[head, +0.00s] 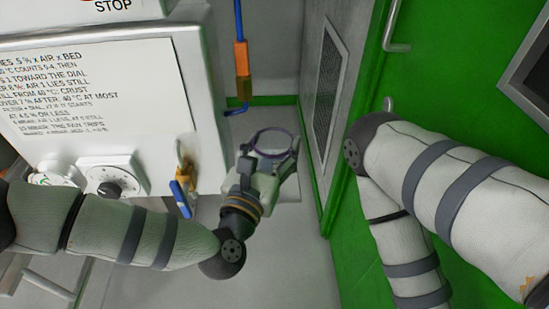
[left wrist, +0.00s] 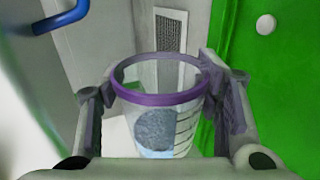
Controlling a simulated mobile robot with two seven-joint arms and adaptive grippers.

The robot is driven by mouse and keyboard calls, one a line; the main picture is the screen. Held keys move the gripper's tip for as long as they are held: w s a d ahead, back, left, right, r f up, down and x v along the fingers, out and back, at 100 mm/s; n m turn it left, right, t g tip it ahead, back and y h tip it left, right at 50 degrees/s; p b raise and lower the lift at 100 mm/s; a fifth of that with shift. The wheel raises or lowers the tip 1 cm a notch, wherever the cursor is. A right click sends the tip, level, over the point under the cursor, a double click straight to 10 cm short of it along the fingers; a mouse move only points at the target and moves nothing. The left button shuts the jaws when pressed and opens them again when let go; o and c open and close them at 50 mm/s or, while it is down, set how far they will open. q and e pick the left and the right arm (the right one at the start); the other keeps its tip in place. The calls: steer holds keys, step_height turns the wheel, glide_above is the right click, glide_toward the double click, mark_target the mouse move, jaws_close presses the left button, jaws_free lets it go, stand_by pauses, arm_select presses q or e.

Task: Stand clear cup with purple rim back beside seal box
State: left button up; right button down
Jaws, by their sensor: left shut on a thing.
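The clear cup with a purple rim (left wrist: 160,96) is upright between the two fingers of my left gripper (left wrist: 165,100) in the left wrist view. It has dark graduation lines and a grey round patch, with something pale blue near its bottom. In the head view the cup's rim (head: 273,141) shows past my left gripper (head: 268,165), which is shut on the cup. The lower part of the cup is hidden there by the gripper. I cannot make out a seal box. My right arm comes in from the right, and its gripper is not in view.
A white machine with a printed panel (head: 90,95), dials (head: 112,182) and a blue-handled valve (head: 183,190) stands at the left. A grey vent grille (head: 325,80) and a green door (head: 430,65) are at the right. Bare grey floor lies around the gripper.

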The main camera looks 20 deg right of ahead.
mark_target(278, 152)
arm_select(q)
steer(key=f, duration=0.3)
steer(key=w+d+f, duration=0.1)
steer(key=shift+w+f+b, duration=0.1)
steer(key=shift+f+b, duration=0.25)
steer(key=shift+f, duration=0.35)
steer(key=o, duration=1.3)
